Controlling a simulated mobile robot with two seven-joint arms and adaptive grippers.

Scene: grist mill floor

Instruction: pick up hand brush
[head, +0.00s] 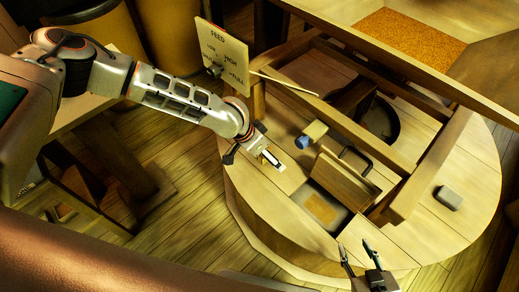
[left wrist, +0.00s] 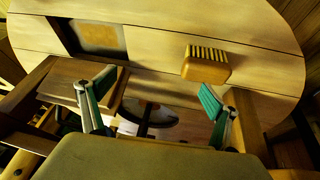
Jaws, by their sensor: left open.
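The hand brush shows in the left wrist view (left wrist: 203,66) as a yellow-brown wooden block with rows of dark bristles along its top side. It lies on the round wooden top, beyond the tip of the right-hand finger. My left gripper (left wrist: 155,92) is open, with nothing between its fingers. In the head view, the left gripper (head: 248,142) is over the left edge of the round top, close to what looks like the brush (head: 271,160), which it partly hides. My right gripper (head: 356,245) is open and empty near the front edge of the top.
A square opening (head: 320,209) with a raised wooden flap (head: 346,180) is in the top. A blue-ended wooden tool (head: 314,131) and a grey block (head: 448,197) lie nearby. Wooden frame beams (head: 430,165) cross above. A feed sign (head: 223,58) stands at the back left.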

